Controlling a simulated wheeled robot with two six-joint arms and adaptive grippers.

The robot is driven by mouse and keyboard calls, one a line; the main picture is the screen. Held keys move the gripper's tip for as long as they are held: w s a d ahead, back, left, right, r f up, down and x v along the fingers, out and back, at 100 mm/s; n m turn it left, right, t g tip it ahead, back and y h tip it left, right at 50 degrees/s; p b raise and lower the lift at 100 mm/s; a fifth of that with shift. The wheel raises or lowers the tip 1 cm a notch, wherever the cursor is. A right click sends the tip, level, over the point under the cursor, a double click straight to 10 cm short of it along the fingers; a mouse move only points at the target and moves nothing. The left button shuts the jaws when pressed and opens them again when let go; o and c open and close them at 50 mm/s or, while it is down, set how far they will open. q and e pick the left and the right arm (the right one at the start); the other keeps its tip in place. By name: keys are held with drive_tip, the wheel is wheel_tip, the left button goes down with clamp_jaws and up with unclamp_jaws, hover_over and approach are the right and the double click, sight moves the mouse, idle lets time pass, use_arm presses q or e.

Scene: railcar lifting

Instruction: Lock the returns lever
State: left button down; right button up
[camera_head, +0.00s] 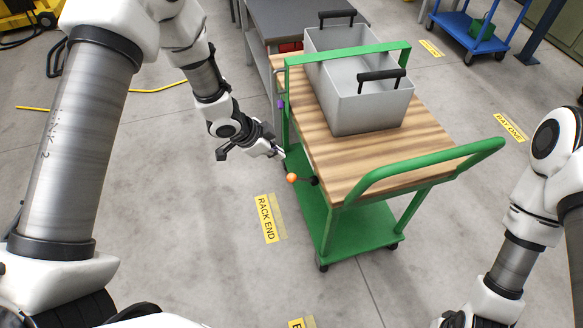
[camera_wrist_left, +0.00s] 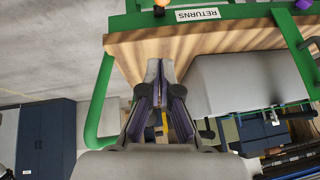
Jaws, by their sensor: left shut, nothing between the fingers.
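The returns lever has an orange ball knob (camera_head: 291,178) on a short dark stem. It sticks out from the near-left corner of the green cart (camera_head: 312,205) in the head view. In the left wrist view the orange knob (camera_wrist_left: 160,3) is cut by the top edge, beside a white RETURNS label (camera_wrist_left: 197,14) on the green frame. My left gripper (camera_head: 279,154) is shut and empty, just beyond the knob and apart from it, beside the cart's left side. Its fingers (camera_wrist_left: 160,68) meet in the wrist view. My right arm shows at lower right; its gripper is out of frame.
A grey metal bin (camera_head: 368,107) with black handles stands on the cart's wooden top (camera_head: 345,165). A purple knob (camera_head: 281,104) is farther along the same side. A grey bench (camera_head: 290,17) stands behind.

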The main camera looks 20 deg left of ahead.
use_arm(q)
drive_tip(key=w+f, duration=0.1)
drive_tip(key=p, duration=0.2)
hover_over(290, 178)
drive_tip(key=d, duration=0.1)
wheel_tip(290, 178, down, 7)
drive_tip(key=shift+s+r, duration=0.1)
drive_tip(key=shift+s, duration=0.05)
drive_tip(key=f, duration=0.4)
drive_tip(key=shift+w+a+p, duration=0.2)
drive_tip(key=shift+a+p, duration=0.1)
drive_tip(key=shift+p, duration=0.05)
drive_tip(key=shift+a+f, duration=0.15)
drive_tip(key=shift+f, duration=0.2)
drive_tip(key=shift+f, duration=0.15)
